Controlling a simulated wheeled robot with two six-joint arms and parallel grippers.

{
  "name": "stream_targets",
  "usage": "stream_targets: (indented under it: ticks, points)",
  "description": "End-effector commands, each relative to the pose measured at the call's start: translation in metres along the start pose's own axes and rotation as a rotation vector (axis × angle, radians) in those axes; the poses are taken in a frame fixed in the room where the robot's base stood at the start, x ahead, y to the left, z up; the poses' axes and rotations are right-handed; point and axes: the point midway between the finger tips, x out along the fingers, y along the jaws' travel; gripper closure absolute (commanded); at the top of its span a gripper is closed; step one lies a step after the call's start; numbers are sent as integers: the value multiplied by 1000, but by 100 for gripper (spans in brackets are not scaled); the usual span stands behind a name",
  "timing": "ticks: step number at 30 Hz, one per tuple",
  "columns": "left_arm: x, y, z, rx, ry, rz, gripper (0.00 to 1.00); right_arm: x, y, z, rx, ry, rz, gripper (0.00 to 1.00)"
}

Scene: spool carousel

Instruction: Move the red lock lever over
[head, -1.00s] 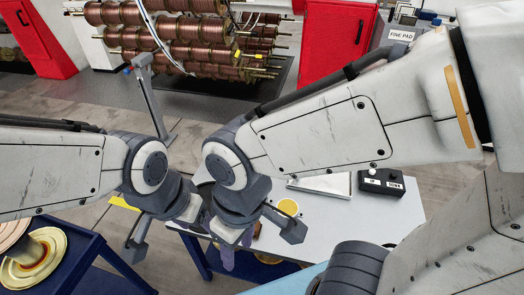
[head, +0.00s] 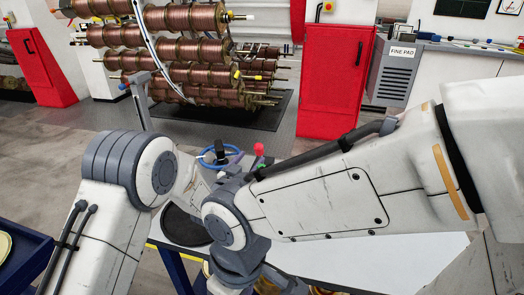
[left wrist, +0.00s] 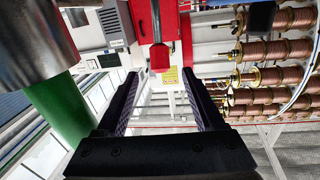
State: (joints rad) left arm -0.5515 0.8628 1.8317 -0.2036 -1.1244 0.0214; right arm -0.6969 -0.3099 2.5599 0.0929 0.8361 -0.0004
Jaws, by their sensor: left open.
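In the left wrist view, the lock lever's red grip (left wrist: 160,57) shows at the end of a pale stalk, ahead of my left gripper (left wrist: 165,100). The picture there looks upside down. The two dark fingers are wide apart, with nothing between their pads. The red grip lies beyond the fingertips, apart from them. In the head view a small red knob (head: 258,150) stands just right of a blue ring and my left gripper (head: 219,150), partly hidden by my right arm. My right fingers are out of sight below my right wrist.
A green cylinder (left wrist: 62,105) is close beside the left finger in the wrist view. A pale table (head: 400,260) lies under my right arm. Copper spools (head: 185,55) and a red cabinet (head: 332,80) stand behind.

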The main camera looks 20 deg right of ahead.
Motion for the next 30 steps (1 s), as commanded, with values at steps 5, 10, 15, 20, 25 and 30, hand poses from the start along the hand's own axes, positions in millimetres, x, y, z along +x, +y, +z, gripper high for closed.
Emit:
stream_targets:
  ticks: [5,10,15,20,25,30]
  points:
    - [15,0,0,1,12,2,31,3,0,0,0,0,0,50]
    - [43,0,1,0,11,2,31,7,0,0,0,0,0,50]
    - [72,1,1,1,10,2,31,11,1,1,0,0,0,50]
    - [90,0,1,0,9,2,31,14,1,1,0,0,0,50]
    - [101,0,0,0,8,1,31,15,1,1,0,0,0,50]
    - [104,0,-1,0,7,1,31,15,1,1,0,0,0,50]
